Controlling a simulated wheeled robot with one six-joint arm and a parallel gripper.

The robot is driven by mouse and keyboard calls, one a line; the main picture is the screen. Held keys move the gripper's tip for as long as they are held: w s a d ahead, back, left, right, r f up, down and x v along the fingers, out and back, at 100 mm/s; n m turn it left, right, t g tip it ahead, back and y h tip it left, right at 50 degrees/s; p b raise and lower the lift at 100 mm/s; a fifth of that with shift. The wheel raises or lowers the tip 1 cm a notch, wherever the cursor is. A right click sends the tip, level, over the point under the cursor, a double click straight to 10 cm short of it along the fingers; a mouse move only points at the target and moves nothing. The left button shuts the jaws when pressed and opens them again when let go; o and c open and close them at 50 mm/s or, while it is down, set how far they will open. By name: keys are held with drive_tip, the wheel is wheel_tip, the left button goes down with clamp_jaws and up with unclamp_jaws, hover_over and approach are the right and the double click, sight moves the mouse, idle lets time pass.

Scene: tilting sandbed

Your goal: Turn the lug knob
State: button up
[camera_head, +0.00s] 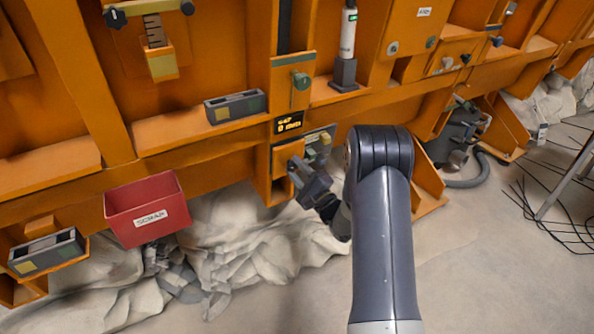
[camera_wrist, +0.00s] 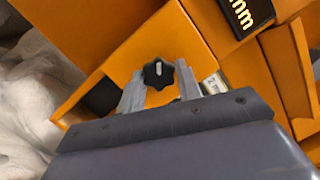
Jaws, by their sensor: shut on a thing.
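The lug knob (camera_wrist: 158,74) is a small black lobed knob with a pale line on its face. It sits on an orange block (camera_wrist: 185,45) in the wrist view. My gripper (camera_wrist: 159,73) is shut on the knob, with one grey finger at each side of it. In the head view my gripper (camera_head: 299,172) is at the orange box under the black display (camera_head: 288,123), which shows yellow characters ending in "mm" in the wrist view. The knob is hidden behind my gripper in the head view.
A red SCRAP bin (camera_head: 147,208) hangs at the left. Grey trays (camera_head: 236,106) sit on the orange frame, with a green knob (camera_head: 301,80) above the display. A white cylinder (camera_head: 348,35) stands on the ledge. Crumpled pale cloth (camera_head: 255,240) lies below.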

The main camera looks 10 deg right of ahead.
drive_tip(key=m, duration=0.4)
drive_tip(key=shift+f+t+h, duration=0.2)
drive_tip(key=shift+t+h, duration=0.1)
drive_tip(key=shift+t, duration=0.1)
drive_tip(key=shift+a+m+t+h+b, duration=0.1)
drive_tip(key=shift+m+t+h+b, duration=0.3)
drive_tip(key=shift+m, duration=2)
drive_tip(key=o, duration=0.9)
drive_tip(key=v, duration=1.1)
drive_tip(key=shift+r, duration=0.15)
drive_tip(key=shift+w+a, duration=0.1)
drive_tip(key=shift+a, duration=0.05)
